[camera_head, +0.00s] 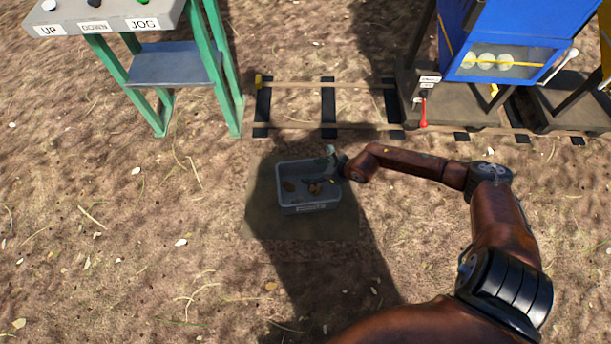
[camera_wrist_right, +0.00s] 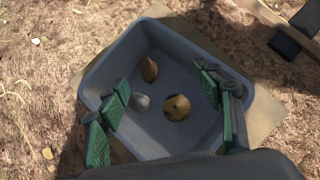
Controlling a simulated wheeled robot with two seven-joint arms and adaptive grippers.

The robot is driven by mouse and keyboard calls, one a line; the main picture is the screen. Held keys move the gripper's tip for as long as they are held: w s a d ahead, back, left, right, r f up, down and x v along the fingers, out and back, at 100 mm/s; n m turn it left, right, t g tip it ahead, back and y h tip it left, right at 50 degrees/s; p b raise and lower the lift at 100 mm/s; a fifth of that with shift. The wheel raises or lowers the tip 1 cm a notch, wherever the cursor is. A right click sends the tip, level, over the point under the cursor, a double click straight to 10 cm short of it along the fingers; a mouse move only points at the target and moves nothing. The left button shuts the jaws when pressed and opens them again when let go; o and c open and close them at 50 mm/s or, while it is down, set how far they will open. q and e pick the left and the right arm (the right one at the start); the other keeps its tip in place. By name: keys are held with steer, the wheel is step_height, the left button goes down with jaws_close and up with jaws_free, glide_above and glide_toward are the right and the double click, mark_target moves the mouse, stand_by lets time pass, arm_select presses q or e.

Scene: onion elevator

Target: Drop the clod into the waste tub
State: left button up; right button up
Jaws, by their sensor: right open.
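The waste tub (camera_head: 281,200) is a grey open bin with a label on its front, standing on a flat brown mat. It fills the middle of the right wrist view (camera_wrist_right: 180,40). Inside lie a brown lump (camera_wrist_right: 149,69), a rounder tan lump (camera_wrist_right: 177,107) with a dark spot, and a small grey lump (camera_wrist_right: 141,103). I cannot tell which of them is the clod. My right gripper (camera_head: 326,165) is over the right part of the tub. Its green-padded fingers (camera_wrist_right: 165,80) are spread apart with nothing held between them. My left gripper is out of view.
Rails with dark sleepers (camera_head: 328,108) run behind the tub. A green-legged stand (camera_head: 150,60) with UP, DOWN and JOG labels is at the back left. A blue machine (camera_head: 505,25) with a red lever (camera_head: 423,112) is at the back right. Bare ground lies left of the tub.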

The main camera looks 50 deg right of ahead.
steer(key=v, duration=1.2)
steer(key=shift+d, duration=0.1)
